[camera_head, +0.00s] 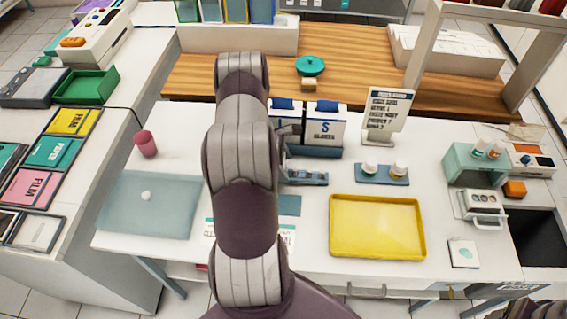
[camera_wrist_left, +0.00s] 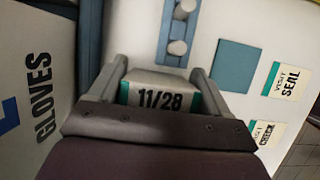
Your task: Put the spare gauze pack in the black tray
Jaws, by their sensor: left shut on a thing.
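My left arm rises through the middle of the head view, and its gripper (camera_head: 289,134) shows partly beside the glove boxes. In the left wrist view the left gripper (camera_wrist_left: 158,90) is shut on a white pack with teal edges (camera_wrist_left: 160,97), marked "11/28". I take it as the gauze pack; my arm hides it in the head view. A black tray (camera_head: 540,238) sits at the table's right end, cut off by the picture edge.
A yellow tray (camera_head: 377,227) lies front centre. Glove boxes (camera_head: 325,126), a blue rack (camera_head: 304,175), a bottle holder (camera_head: 382,174) and a sign (camera_head: 386,112) stand behind it. A teal stand (camera_head: 478,163) and a white caddy (camera_head: 482,208) are near the black tray.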

